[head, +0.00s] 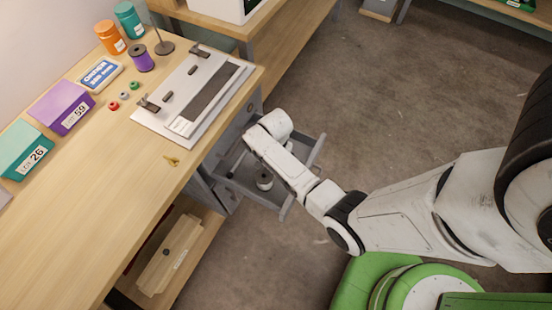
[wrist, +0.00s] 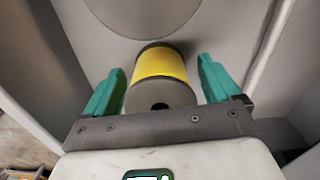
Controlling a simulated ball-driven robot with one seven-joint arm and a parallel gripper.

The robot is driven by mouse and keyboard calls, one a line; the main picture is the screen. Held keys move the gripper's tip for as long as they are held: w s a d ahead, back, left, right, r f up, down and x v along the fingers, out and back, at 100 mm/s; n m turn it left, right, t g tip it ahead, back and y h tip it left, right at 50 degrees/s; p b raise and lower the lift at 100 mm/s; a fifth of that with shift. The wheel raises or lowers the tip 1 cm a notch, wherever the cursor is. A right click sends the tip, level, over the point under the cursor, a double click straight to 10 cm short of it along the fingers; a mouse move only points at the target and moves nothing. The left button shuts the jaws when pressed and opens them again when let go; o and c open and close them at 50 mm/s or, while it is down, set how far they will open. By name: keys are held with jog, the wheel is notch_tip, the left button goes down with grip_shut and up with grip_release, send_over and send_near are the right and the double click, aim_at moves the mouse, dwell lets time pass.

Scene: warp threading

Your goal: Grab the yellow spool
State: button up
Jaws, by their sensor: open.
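The yellow spool (wrist: 160,64) lies in an open grey drawer, with dark end flanges and its near end facing the wrist camera. My gripper (wrist: 161,72) has green fingers. They stand apart on the left and right of the spool, with a narrow gap showing on each side. In the head view the open drawer (head: 290,205) sticks out from under the bench, and my arm reaches over it. My fingers and the yellow spool cannot be made out there; my wrist covers part of the drawer.
In the wrist view a large round disc shape (wrist: 150,12) is behind the spool. On the wooden bench (head: 95,235) stand a purple spool (head: 142,60), a grey-white fixture board (head: 230,80), bins and jars. The floor right of the drawer is clear.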

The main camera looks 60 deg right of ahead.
jog(key=c, duration=1.1)
jog(key=shift+r, duration=0.1)
jog(key=shift+c, duration=0.2)
